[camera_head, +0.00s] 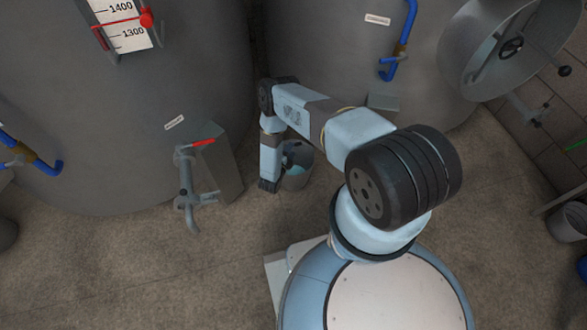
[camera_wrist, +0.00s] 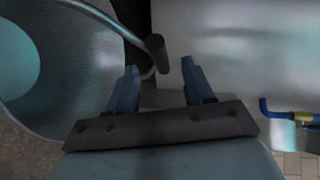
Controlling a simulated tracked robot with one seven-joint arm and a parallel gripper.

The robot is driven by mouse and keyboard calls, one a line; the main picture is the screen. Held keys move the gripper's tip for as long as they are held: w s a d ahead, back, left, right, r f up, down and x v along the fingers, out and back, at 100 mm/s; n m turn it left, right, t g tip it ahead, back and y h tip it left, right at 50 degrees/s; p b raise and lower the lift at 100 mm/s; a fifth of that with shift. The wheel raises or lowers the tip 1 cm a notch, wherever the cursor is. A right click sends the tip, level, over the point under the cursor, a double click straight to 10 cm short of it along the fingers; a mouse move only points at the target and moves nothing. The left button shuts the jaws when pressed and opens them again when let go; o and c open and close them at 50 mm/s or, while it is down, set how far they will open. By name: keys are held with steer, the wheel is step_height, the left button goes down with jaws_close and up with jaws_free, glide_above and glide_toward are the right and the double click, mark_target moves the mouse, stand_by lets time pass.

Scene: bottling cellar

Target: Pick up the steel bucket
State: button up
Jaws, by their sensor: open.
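The steel bucket (camera_head: 297,172) stands on the floor between two large tanks, partly hidden behind my arm. Something teal shows inside it. My gripper (camera_head: 268,186) points down at the bucket's left side. In the wrist view the bucket (camera_wrist: 75,95) fills the left side, and its wire handle ends in a dark grip (camera_wrist: 156,52). My gripper (camera_wrist: 159,82) is open there, one finger on each side, with the dark grip showing between and just beyond the fingertips. I cannot tell whether either finger touches it.
A large grey tank (camera_head: 110,130) stands at left, with a valve pipe (camera_head: 186,180) and a grey box-like outlet (camera_head: 218,165) near my gripper. Another tank (camera_head: 335,60) stands behind the bucket. A grey container (camera_head: 568,222) is at the far right.

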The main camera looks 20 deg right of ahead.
steer(key=x, duration=0.5)
steer(key=shift+c, duration=0.2)
steer(key=c, duration=0.9)
steer(key=shift+s, duration=0.1)
jaws_close()
steer(key=shift+f, duration=0.1)
